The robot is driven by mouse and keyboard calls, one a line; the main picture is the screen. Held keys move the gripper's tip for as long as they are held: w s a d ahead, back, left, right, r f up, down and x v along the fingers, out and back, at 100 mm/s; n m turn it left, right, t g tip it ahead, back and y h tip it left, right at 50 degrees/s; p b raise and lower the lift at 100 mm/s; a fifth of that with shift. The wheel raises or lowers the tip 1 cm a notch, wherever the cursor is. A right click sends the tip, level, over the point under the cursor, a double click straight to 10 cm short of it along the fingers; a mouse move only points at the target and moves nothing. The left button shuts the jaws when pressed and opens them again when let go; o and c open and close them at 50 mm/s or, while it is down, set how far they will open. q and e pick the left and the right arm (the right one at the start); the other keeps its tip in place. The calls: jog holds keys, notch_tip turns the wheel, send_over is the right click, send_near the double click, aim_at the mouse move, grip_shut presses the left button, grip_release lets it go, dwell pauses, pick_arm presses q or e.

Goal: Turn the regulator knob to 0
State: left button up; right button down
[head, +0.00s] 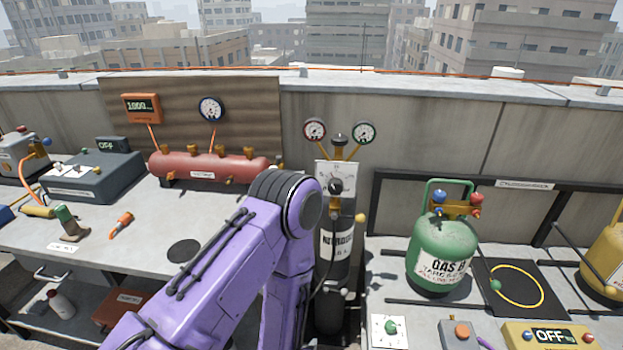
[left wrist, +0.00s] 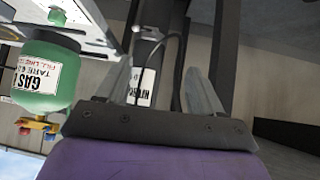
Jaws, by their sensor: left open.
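The regulator knob (head: 336,187) is a small black knob on a white dial plate (head: 325,173). The plate sits at the top of a dark cylinder (head: 328,270) with a white label, under two round gauges, the left one red-rimmed (head: 315,130) and the right one green-rimmed (head: 364,132). The knob's setting is too small to read. My purple left arm rises in front of the cylinder's left side and bends down. My left gripper (left wrist: 158,63) shows in the left wrist view, open and empty, with the labelled cylinder (left wrist: 146,87) beyond its fingers. The knob is not clear there. My right gripper is not in view.
A red tank (head: 210,167) and a grey box (head: 90,178) stand on the left bench. A green gas bottle (head: 440,258) stands at right beside a black mat (head: 490,302). A black hose hangs from the regulator. A concrete wall runs behind.

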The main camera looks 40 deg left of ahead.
pick_arm(q)
jog(key=w+r+t+y+p, duration=0.1)
jog(key=w+r+t+p, duration=0.15)
jog(key=w+r, duration=0.5)
jog(key=w+r+t+y+p, duration=0.1)
jog(key=w+r+t+y, duration=0.3)
jog(key=r, duration=0.7)
jog(key=n+p, duration=0.1)
send_near(335, 191)
jog(key=shift+t, duration=0.25)
jog(key=p+x, duration=0.2)
jog(key=x, duration=0.7)
jog(key=shift+w+a+p, duration=0.25)
jog(key=shift+p, duration=0.1)
jog(key=shift+w+a+f, duration=0.1)
jog(key=shift+w+f, duration=0.05)
jog(key=shift+w, duration=0.2)
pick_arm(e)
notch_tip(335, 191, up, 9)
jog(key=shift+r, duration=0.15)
pick_arm(q)
jog(key=c, duration=1)
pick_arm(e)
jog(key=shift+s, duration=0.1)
